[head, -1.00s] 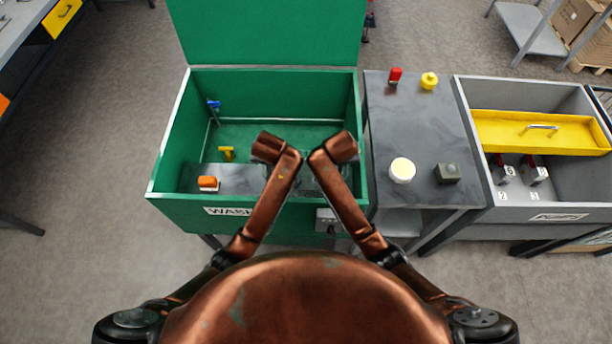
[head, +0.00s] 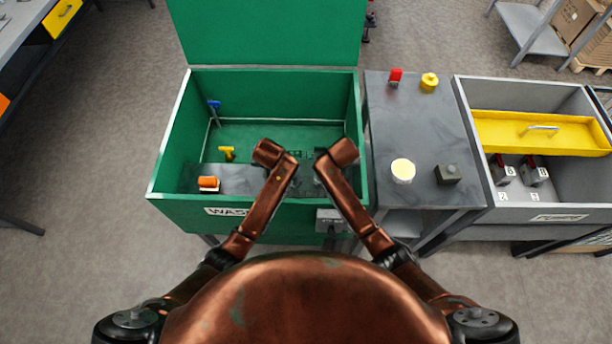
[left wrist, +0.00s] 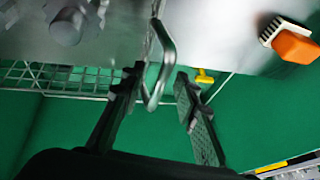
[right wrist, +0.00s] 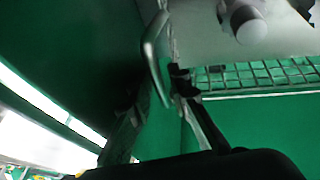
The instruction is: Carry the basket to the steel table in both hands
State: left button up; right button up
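The basket is mostly hidden behind my forearms in the head view. Wire mesh (left wrist: 65,78), apparently its side, shows in the left wrist view, and mesh also shows in the right wrist view (right wrist: 255,76). A metal loop handle (left wrist: 165,62) hangs between the parted fingers of my left gripper (left wrist: 158,95). Another loop handle (right wrist: 154,60) lies between the parted fingers of my right gripper (right wrist: 155,105), nearer its right finger. Both grippers look open; contact is unclear. The dark grey table (head: 415,130), apparently the steel table, stands right of the green wash tank (head: 180,150).
The tank's raised lid (head: 265,30) stands behind. An orange brush (head: 208,183) lies on the tank's grey ledge. The table carries a red item (head: 395,76), a yellow item (head: 429,82), a pale round tin (head: 403,170) and a dark block (head: 448,173); its middle is clear.

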pick_arm(q)
jog(key=shift+c, duration=0.7)
pick_arm(e)
jog(key=shift+c, duration=0.6)
pick_arm(q)
jog(key=c, duration=0.3)
pick_arm(e)
jog(key=c, duration=0.3)
pick_arm(q)
grip_shut()
pick_arm(e)
grip_shut()
pick_arm(q)
jog(key=shift+r, duration=0.15)
pick_arm(e)
jog(key=shift+w+r, duration=0.1)
jog(key=shift+r, duration=0.1)
